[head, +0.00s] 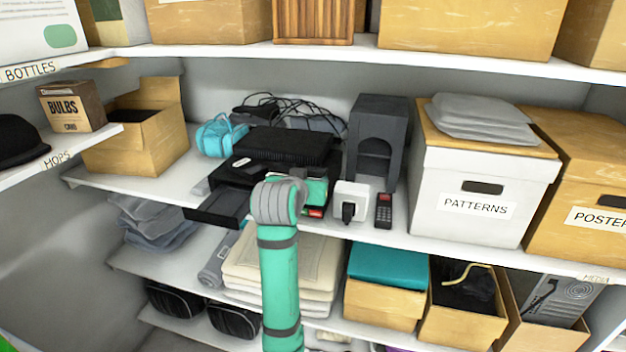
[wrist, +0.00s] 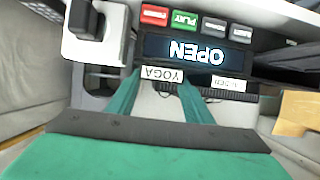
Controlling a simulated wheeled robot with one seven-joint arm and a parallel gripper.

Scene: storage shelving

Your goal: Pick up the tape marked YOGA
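The white label reading YOGA (wrist: 162,74) shows in the wrist view, just below a dark player's lit OPEN display (wrist: 186,51). The tape body behind this label is hard to make out. A second white label (wrist: 230,83), too small to read, sits to its right. My gripper (wrist: 160,80) is open, with its two teal fingers at either end of the YOGA label. I cannot tell whether they touch the tape. In the head view my gripper (head: 314,190) is at the front of the dark player, and my wrist hides the tape.
A white block with a black plug (head: 350,200) and a remote (head: 384,210) stand close right of my gripper. A dark open tray (head: 218,208) is left. A black speaker (head: 375,140) and PATTERNS box (head: 480,185) stand further right. A shelf (head: 480,68) runs above.

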